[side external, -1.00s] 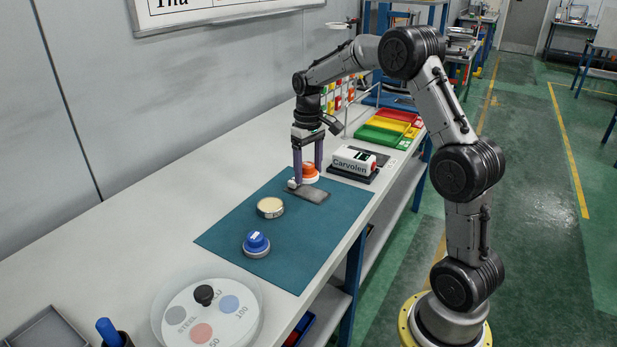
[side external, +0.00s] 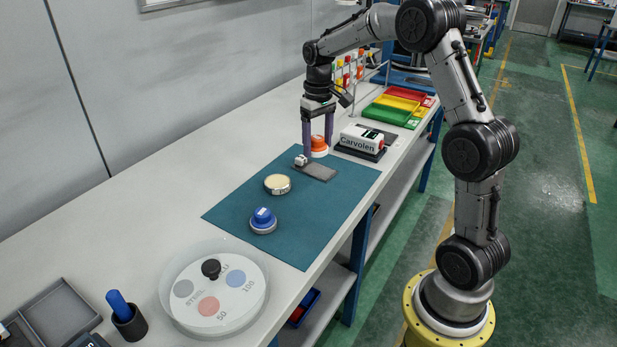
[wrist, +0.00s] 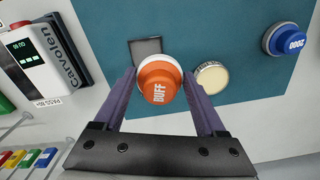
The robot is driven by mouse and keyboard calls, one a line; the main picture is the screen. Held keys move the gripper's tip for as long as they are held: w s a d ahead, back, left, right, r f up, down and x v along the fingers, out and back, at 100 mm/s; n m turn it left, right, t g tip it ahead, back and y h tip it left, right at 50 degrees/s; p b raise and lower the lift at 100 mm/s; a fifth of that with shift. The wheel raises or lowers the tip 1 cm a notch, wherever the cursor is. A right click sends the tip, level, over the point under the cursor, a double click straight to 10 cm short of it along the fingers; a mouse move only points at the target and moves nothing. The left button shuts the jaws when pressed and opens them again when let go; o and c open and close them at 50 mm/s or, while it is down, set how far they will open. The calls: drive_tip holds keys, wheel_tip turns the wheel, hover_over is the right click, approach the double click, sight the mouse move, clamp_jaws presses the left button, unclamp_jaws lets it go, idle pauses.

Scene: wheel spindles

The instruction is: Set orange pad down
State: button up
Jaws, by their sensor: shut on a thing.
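The orange pad (side external: 319,144), a knob with a pale base, sits between my gripper's fingers at the far edge of the teal mat (side external: 240,205). In the wrist view its orange top (wrist: 160,85) reads "BUFF". My gripper (side external: 318,146) points down and is shut on the pad, one purple finger on each side; its fingers also show in the wrist view (wrist: 160,90). A dark grey plate (side external: 316,172) lies on the mat just in front of the pad. Whether the pad's underside touches the surface cannot be told.
A cream disc (side external: 277,184) and a blue pad (side external: 263,220) stand on the mat. The white Carvolen device (side external: 361,138) is close right of my gripper, with coloured trays (side external: 397,104) behind. A round clear dish (side external: 214,287) stands at the near end. The mat's left part is bare.

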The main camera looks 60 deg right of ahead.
drive_tip(key=s+a+r+n, duration=0.2)
drive_tip(key=s+a+r, duration=0.1)
drive_tip(key=s+a, duration=0.8)
drive_tip(key=s+a+r+n, duration=0.1)
drive_tip(key=s+a+r, duration=0.1)
drive_tip(key=s+a, duration=0.95)
approach(301, 247)
drive_tip(key=shift+s+d+f, duration=0.1)
drive_tip(key=shift+s+f, duration=0.7)
drive_tip(key=shift+s, duration=0.05)
drive_tip(key=shift+w+f, duration=0.4)
drive_tip(key=shift+f, duration=0.05)
drive_tip(key=shift+w+f, duration=0.2)
drive_tip(key=shift+f, duration=0.8)
drive_tip(key=shift+w+f, duration=0.2)
drive_tip(key=shift+f, duration=0.8)
drive_tip(key=shift+f, duration=0.15)
drive_tip(key=o, duration=1.1)
drive_tip(key=shift+o, duration=0.2)
